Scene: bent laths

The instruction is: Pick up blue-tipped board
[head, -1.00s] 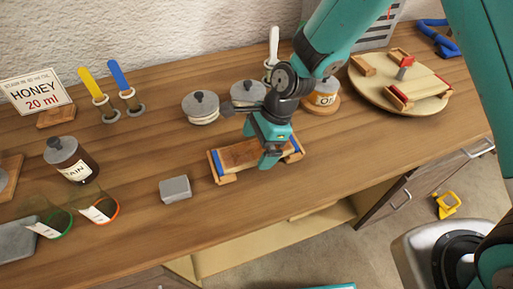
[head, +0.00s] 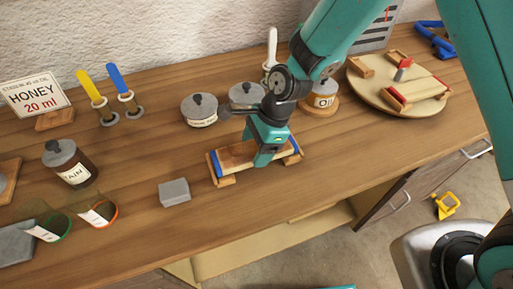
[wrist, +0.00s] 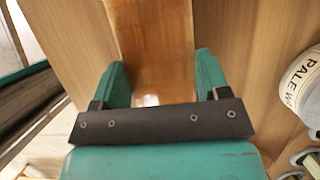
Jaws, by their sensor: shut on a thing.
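The blue-tipped board (head: 236,155) is a brown lath with blue ends, lying across two small wooden end blocks on the bench. I cannot tell whether it still rests on them or is slightly clear. My gripper (head: 266,160) reaches down over the middle of the board with its fingers on either long side. In the wrist view the glossy board (wrist: 155,45) runs between the two green fingers (wrist: 158,85), and the gripper is shut on it. The fingertips and the board's middle are partly hidden by my gripper in the head view.
Lidded pots (head: 199,110) stand close behind the board. A grey block (head: 174,192) lies to its left. A round wooden disc (head: 425,104) with red-marked pieces is at the right. An oil jar (head: 321,100) stands behind my gripper. The bench's front edge is near.

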